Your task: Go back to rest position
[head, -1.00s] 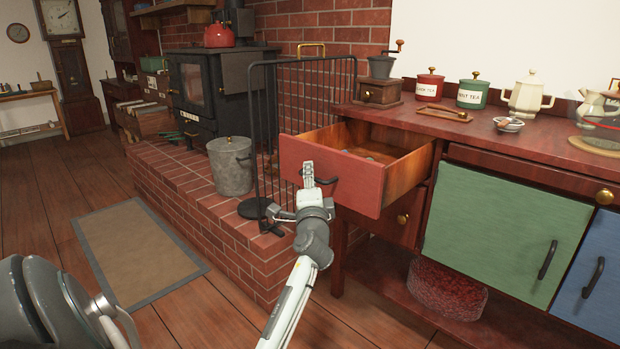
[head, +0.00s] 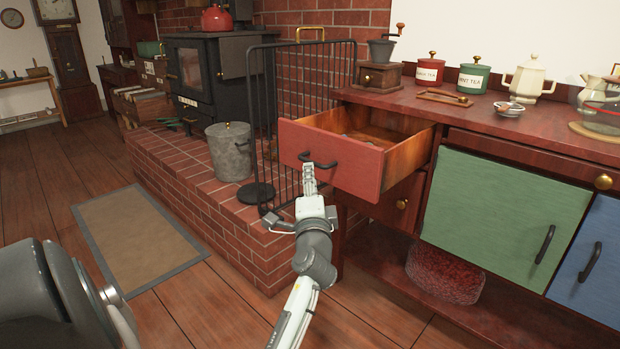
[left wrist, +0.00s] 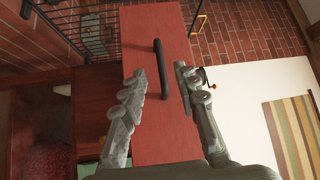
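My left gripper (head: 309,180) is in front of the red drawer front (head: 330,160), just below its dark handle (head: 317,161). In the left wrist view the two fingers (left wrist: 160,88) are spread apart, with the handle (left wrist: 161,68) showing between and beyond them. The fingers look clear of the handle, with nothing held. The drawer stands pulled out from the wooden counter, and some small items lie inside it. My right gripper is in neither view.
A black wire fire screen (head: 290,120) stands on the brick hearth (head: 215,200) left of the drawer. A metal bucket (head: 229,152) is beside it. A green cabinet door (head: 505,218) is to the right. The wooden floor by the mat (head: 135,238) is clear.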

